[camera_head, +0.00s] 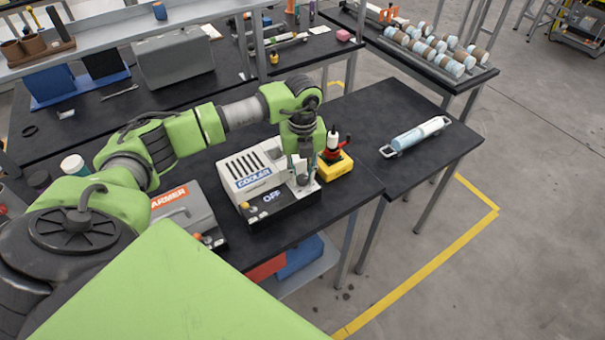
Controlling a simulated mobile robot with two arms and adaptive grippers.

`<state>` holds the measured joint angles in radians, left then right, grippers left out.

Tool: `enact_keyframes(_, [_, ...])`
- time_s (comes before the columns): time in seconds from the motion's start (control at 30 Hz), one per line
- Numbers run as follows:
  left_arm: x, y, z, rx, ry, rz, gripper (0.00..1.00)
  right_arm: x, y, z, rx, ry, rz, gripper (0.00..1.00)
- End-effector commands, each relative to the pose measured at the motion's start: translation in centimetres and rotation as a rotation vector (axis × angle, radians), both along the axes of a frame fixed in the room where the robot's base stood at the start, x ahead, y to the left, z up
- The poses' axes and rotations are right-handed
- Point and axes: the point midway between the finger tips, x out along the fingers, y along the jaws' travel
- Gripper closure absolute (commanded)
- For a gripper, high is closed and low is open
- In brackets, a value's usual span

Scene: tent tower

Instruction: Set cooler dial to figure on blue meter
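The cooler (247,166) is a white and black box with a slotted top and a blue "COOLER" label. It stands on the black table, and its front display reads "OFF". My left gripper (303,178) points down at the right end of the cooler, low over or against its top. The fingers are small here, and I cannot tell whether they are open or shut, or whether they touch a dial. The cooler's dial is not clearly seen. I cannot make out a blue meter or any figure on one. My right gripper is not in view.
A grey warmer (183,207) stands left of the cooler. A yellow block (338,168) with a red and black tool is close to its right. A pale blue cylinder with handles (418,134) lies farther right. Table space between them is clear.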

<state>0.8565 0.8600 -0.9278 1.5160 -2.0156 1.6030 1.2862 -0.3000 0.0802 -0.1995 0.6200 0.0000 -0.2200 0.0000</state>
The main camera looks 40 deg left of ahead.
Motion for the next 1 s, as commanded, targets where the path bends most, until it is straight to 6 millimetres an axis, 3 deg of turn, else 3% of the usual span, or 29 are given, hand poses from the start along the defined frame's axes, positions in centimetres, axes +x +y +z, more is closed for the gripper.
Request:
enact_keyframes(0.47, [0.0,0.0,-0.2,0.000,0.000,-0.106,0.98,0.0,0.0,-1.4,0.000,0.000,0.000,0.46])
enact_keyframes(1.0, [0.0,0.0,-0.3,0.001,-0.002,-0.584,0.98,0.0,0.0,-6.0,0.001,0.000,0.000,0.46])
